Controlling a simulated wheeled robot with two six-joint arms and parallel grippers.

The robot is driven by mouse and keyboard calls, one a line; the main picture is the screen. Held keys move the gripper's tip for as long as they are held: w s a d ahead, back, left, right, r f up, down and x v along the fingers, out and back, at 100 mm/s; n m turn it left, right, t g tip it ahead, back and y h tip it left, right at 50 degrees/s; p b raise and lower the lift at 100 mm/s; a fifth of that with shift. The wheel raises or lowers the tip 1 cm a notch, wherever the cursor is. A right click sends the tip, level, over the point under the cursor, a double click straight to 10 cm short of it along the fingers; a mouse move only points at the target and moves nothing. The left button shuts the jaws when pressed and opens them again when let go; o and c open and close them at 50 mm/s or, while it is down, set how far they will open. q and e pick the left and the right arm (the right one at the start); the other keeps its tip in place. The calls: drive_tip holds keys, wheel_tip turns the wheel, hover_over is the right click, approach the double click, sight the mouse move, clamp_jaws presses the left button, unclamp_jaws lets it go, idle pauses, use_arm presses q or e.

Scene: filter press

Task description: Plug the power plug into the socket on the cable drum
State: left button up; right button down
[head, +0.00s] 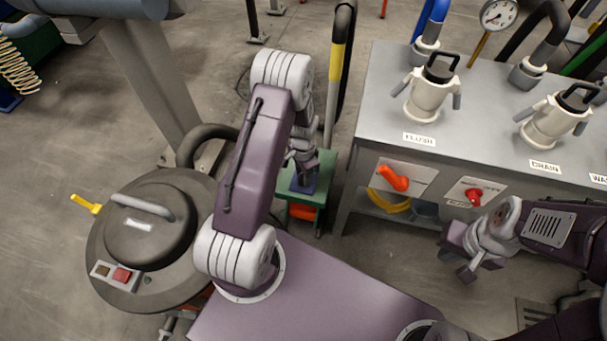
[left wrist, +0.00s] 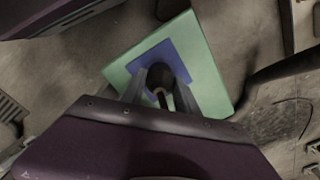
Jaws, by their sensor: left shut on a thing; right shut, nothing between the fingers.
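My left gripper (head: 304,180) is low over a green stand with a blue square on top. In the left wrist view its two fingers (left wrist: 160,98) are shut on a dark, rounded thing (left wrist: 160,74), seemingly the power plug, over the blue square. I cannot tell whether the plug touches the stand. In the head view my arm and gripper hide it. My right gripper (head: 468,256) is shut and empty in front of the grey bench.
A yellow-black post (head: 337,60) rises behind. Bare floor lies between.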

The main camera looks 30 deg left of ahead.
use_arm(q)
drive_tip(key=shift+f, duration=0.1)
drive_tip(key=o, duration=1.3)
drive_tip(key=shift+o, duration=0.2)
wheel_tip(320, 180, up, 9)
drive_tip(key=p, duration=0.4)
